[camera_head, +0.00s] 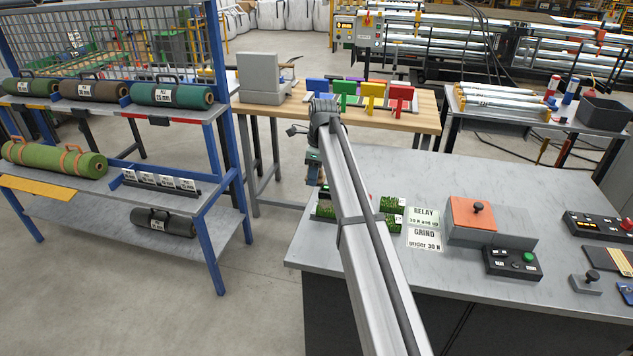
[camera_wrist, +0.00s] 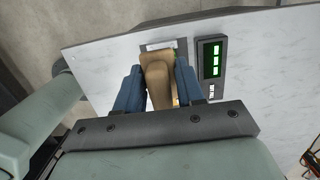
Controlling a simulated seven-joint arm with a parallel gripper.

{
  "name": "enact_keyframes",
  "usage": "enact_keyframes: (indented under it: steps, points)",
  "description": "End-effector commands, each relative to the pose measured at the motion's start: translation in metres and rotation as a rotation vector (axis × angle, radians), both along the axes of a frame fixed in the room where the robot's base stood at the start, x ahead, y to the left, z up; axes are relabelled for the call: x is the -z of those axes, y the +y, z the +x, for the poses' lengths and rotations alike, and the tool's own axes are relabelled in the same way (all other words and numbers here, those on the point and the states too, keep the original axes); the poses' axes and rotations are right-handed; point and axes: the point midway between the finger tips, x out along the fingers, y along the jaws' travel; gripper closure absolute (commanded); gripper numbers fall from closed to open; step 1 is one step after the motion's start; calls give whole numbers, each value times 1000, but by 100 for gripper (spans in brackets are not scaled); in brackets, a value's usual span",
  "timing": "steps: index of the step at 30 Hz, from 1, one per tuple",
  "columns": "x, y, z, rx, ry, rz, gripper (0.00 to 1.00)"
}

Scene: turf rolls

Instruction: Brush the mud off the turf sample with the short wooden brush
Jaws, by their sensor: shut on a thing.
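My gripper (camera_wrist: 158,92) is shut on the wooden brush (camera_wrist: 158,75), seen as a brown handle between its blue fingers in the wrist view. In the head view the gripper (camera_head: 314,170) is at the left end of the grey bench, above a turf sample (camera_head: 325,210) with green and brownish patches. My arm covers part of that sample. In the wrist view the brush hides most of what lies beneath it. Contact between bristles and turf cannot be told.
Two cards marked RELAY (camera_head: 424,217) and GRIND (camera_head: 424,239) lie right of the turf. Beyond them are an orange-topped block with a knob (camera_head: 473,212) and a button box (camera_head: 512,263). A rack of turf rolls (camera_head: 55,160) stands left, across open floor.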

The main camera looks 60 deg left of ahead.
Motion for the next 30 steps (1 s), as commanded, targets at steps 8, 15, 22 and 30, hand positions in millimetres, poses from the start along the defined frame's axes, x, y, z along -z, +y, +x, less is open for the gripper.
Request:
enact_keyframes:
  steps: [8, 15, 22, 30]
  points:
    - [22, -1, -1, 0, -1, 2, 87]
    - [43, -1, 0, 0, -1, 2, 87]
    - [65, -1, 0, 0, -1, 1, 87]
    - [78, -14, 12, 0, -1, 3, 91]
